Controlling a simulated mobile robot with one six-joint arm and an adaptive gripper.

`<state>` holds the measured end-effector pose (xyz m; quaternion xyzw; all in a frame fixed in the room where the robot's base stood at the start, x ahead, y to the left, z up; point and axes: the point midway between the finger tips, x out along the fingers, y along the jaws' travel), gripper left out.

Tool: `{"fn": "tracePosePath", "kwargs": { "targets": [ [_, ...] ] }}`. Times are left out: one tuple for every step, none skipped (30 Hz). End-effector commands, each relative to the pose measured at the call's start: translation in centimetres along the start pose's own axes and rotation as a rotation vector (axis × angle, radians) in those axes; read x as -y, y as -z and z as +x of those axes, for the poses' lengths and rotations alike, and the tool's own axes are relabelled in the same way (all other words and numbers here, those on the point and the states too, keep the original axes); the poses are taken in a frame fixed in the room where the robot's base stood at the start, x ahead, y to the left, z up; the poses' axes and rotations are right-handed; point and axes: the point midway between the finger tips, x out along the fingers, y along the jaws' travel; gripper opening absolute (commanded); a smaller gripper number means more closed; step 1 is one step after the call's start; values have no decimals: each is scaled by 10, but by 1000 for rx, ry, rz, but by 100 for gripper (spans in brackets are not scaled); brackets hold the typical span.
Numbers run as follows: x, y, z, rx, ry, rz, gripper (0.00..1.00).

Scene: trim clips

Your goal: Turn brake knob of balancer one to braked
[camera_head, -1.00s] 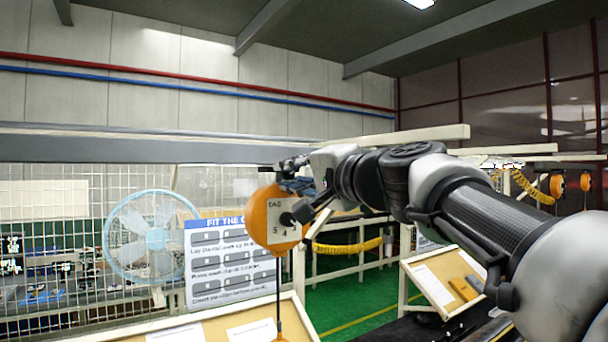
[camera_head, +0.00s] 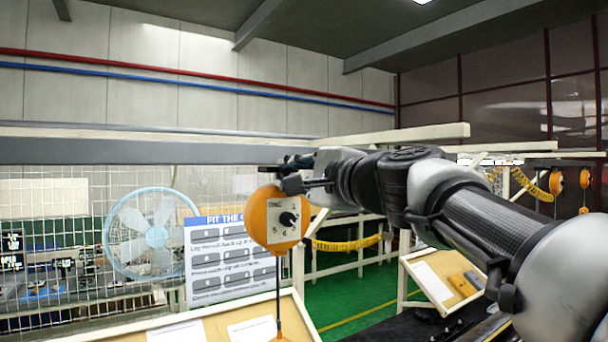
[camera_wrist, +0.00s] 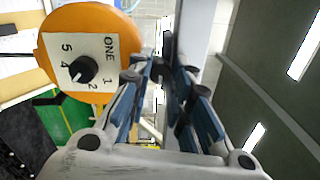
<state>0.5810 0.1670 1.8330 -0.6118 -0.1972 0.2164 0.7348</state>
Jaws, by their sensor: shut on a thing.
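Balancer one (camera_head: 262,234) is a round orange housing with a white numbered plate that reads ONE in the wrist view. A black dial knob (camera_head: 288,219) with a white mark sits on the plate; it also shows in the wrist view (camera_wrist: 83,69). My gripper (camera_head: 290,180) is at the top edge of the housing, above the dial and apart from it. In the wrist view its blue-padded fingers (camera_wrist: 163,80) are close together around a small dark part beside the housing. The fingers hide most of this part, and I cannot tell for sure that it is the brake knob.
A pale beam (camera_head: 400,136) runs overhead, close to my gripper. A cord hangs below the balancer, over a tilted board (camera_head: 205,322). A blue fan (camera_head: 150,235) and a sign (camera_head: 228,221) stand behind. A yellow coiled hose (camera_head: 345,244) hangs to the right.

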Motion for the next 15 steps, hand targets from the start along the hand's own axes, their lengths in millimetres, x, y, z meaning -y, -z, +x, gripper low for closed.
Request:
{"fn": "tracePosePath", "kwargs": {
  "targets": [
    [0, 0, 0, 0, 0, 1, 0],
    [0, 0, 0, 0, 0, 2, 0],
    [0, 0, 0, 0, 0, 1, 0],
    [0, 0, 0, 0, 0, 1, 0],
    [0, 0, 0, 0, 0, 1, 0],
    [0, 0, 0, 0, 0, 1, 0],
    [0, 0, 0, 0, 0, 1, 0],
    [0, 0, 0, 0, 0, 0, 0],
    [0, 0, 0, 0, -1, 0, 0],
    [0, 0, 0, 0, -1, 0, 21],
    [0, 0, 0, 0, -1, 0, 23],
    [0, 0, 0, 0, -1, 0, 26],
    [0, 0, 0, 0, -1, 0, 28],
    [0, 0, 0, 0, -1, 0, 30],
    [0, 0, 0, 0, -1, 0, 32]
  ]
}}
